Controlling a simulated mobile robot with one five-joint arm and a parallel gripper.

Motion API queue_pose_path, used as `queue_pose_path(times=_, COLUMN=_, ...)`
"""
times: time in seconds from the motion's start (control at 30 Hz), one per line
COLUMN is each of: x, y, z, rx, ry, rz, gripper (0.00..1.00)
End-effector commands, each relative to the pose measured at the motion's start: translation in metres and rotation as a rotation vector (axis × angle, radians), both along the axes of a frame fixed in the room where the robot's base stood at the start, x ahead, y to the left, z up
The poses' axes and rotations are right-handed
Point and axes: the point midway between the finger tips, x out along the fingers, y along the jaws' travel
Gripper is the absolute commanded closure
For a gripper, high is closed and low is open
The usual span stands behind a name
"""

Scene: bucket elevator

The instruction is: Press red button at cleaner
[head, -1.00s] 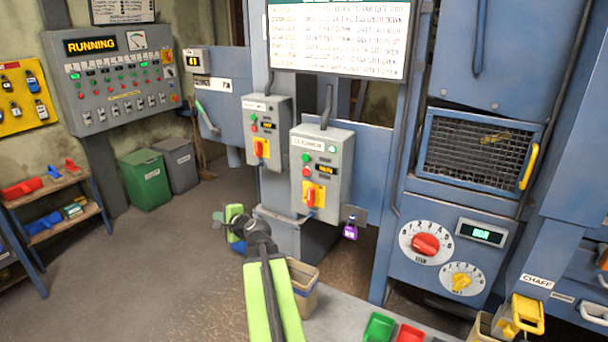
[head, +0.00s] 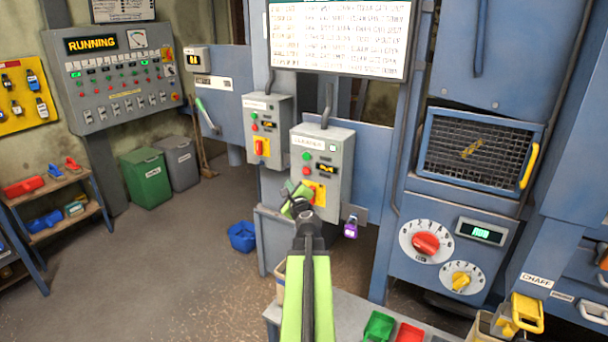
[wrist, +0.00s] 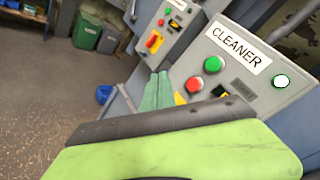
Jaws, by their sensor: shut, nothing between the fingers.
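The cleaner box (head: 338,152) is a grey control box on a blue post, and its CLEANER label reads clearly in the wrist view (wrist: 238,46). Its red button (head: 306,171) sits below a green button (head: 306,156); in the wrist view the red button (wrist: 194,84) is just right of my fingertips. My gripper (head: 293,192) is shut and empty, in front of the box's lower left, slightly below the red button. It hides part of the yellow plate with the red switch (head: 319,191). In the wrist view my green fingers (wrist: 157,91) point at the box; I cannot tell any contact.
A similar box (head: 266,128) stands to the left. A purple padlock (head: 351,228) hangs at the cleaner box's lower right. A blue bin (head: 242,237) is on the floor. A bench with green (head: 379,327) and red trays (head: 410,333) is at front.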

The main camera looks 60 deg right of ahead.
Motion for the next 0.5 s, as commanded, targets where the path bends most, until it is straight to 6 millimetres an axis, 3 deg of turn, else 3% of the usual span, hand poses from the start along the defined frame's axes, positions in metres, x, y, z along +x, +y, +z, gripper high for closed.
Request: queue_pose_path(times=0.5, x=0.0, y=-0.066, z=0.0, rx=0.0, ry=0.001, rz=-0.001, gripper=1.0)
